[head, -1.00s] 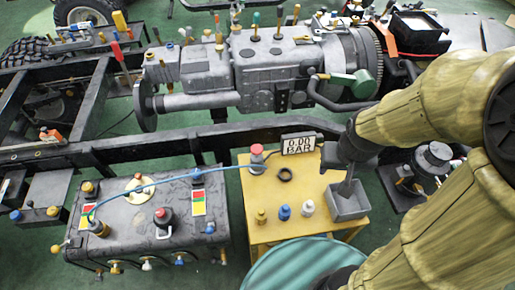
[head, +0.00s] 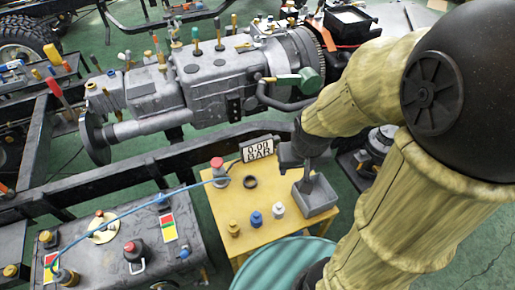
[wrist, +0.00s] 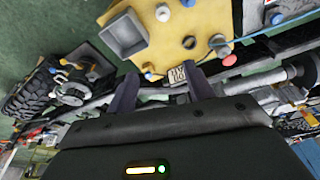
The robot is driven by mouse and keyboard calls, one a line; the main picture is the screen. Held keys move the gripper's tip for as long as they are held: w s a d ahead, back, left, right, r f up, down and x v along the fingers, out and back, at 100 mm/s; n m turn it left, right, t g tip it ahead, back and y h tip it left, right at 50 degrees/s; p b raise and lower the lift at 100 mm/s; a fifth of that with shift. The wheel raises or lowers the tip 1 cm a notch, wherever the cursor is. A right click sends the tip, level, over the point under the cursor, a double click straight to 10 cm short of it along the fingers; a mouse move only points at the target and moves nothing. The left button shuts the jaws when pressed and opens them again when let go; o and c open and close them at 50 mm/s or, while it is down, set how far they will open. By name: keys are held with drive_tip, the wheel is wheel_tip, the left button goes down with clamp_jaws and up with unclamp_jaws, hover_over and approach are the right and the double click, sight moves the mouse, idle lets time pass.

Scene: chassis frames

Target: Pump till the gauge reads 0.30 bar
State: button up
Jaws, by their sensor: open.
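The gauge (head: 257,149) is a small white sign with black figures at the back of the yellow table (head: 215,215); it reads 0.00 BAR. A pump with a red knob (head: 218,165) stands beside it, to its left. A blue hose (head: 130,210) runs from the pump to the grey tank (head: 195,240).
A grey open tray (head: 316,203) stands at the table's right. A black ring (head: 250,182) and several small caps, one blue (head: 256,218), lie on the table. A gearbox on the chassis frame (head: 205,80) is behind. A teal round top (head: 275,265) is in front.

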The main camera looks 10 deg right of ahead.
clamp_jaws()
idle(0.3)
idle(1.6)
